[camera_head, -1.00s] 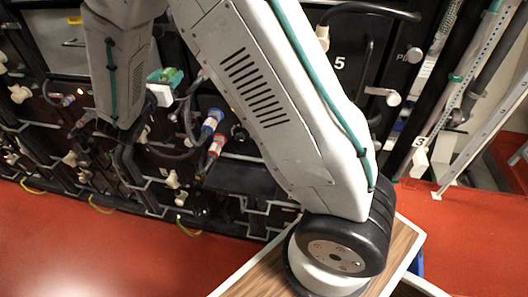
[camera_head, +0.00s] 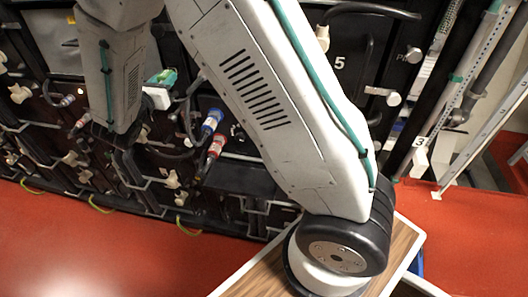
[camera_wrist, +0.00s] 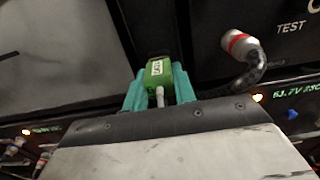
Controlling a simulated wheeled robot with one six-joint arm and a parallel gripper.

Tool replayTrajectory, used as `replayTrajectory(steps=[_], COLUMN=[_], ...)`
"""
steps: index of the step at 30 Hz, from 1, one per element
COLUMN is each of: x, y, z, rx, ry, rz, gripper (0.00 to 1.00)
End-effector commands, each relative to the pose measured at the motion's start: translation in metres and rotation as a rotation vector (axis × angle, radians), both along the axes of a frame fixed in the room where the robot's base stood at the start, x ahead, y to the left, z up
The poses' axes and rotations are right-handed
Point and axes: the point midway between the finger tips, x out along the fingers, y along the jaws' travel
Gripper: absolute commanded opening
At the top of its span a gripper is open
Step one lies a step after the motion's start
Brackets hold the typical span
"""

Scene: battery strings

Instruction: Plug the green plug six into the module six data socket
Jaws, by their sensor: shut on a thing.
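The green plug (camera_wrist: 157,72) shows in the wrist view with a white label on it and a pale cable toward me. My gripper (camera_wrist: 158,88), with teal fingers, is shut on it. Beyond the plug is a dark panel face. In the head view my gripper (camera_head: 160,78) is small and partly hidden by my arm, in front of the module rack, left of the blue plug. I cannot make out the module six data socket in either view; the plug's front end is hidden.
A red-and-white plug (camera_wrist: 239,44) on a black cable sits right of the green plug, beside TEST lettering. A blue plug (camera_head: 212,121) and a red plug (camera_head: 217,146) hang in front of the rack. Red floor (camera_head: 100,250) is clear at front left.

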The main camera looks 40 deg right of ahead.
Motion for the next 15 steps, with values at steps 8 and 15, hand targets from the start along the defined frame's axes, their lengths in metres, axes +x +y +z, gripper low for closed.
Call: replayTrajectory(steps=[8, 15], x=[-0.0039, -0.0076], y=[0.0059, 0.0109], z=[0.0001, 0.0000], rx=[0.000, 0.000], ry=[0.000, 0.000], rz=[0.001, 0.001], gripper=[0.00, 0.00])
